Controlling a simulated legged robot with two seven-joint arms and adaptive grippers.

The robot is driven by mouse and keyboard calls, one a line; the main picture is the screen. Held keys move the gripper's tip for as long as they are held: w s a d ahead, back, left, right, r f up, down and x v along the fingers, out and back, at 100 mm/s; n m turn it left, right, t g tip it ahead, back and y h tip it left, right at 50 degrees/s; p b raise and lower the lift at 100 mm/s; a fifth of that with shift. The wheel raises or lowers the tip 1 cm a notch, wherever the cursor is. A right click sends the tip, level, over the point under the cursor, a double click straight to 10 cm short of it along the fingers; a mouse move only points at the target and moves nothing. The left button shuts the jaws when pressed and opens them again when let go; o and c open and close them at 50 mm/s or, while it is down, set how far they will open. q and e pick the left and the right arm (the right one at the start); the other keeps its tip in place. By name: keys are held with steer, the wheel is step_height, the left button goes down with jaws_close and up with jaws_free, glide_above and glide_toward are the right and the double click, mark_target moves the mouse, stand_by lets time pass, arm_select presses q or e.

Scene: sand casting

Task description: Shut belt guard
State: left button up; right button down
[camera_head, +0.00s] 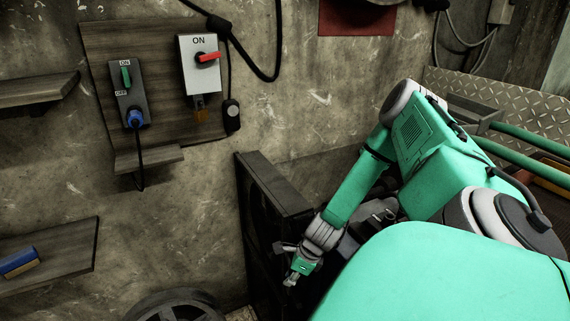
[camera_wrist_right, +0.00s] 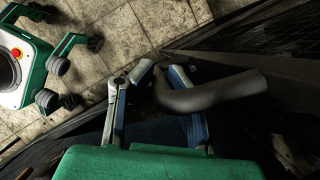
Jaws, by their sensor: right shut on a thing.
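The belt guard (camera_head: 272,186) is a dark panel standing against the wall, with its edge turned toward me; much of it is hidden behind my right arm. My right gripper (camera_head: 299,266) is low in front of it. In the right wrist view, my right gripper (camera_wrist_right: 157,72) has its two blue-grey fingers closed at the end of a curved grey handle (camera_wrist_right: 222,92). The handle runs to the right toward dark panel surfaces (camera_wrist_right: 262,40). My left gripper is in neither view.
A wooden board (camera_head: 103,45) on the wall carries a grey box with a green switch (camera_head: 126,77) and a white box with a red switch (camera_head: 198,64), both marked ON. Shelves jut out at left. A dark wheel (camera_head: 176,306) stands low.

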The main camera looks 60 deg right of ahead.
mark_target(290, 259)
steer(key=shift+d, duration=0.3)
steer(key=c, duration=1.6)
jaws_free()
steer(key=shift+s, duration=0.1)
steer(key=shift+r, duration=0.6)
steer(key=r, duration=0.8)
steer(key=shift+s+d+r, duration=0.1)
steer(key=shift+d, duration=0.3)
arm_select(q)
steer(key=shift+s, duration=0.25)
arm_select(e)
steer(key=shift+a+r, duration=0.2)
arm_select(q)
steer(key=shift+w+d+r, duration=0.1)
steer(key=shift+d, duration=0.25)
arm_select(e)
steer(key=shift+d+f, duration=0.15)
steer(key=shift+d, duration=0.15)
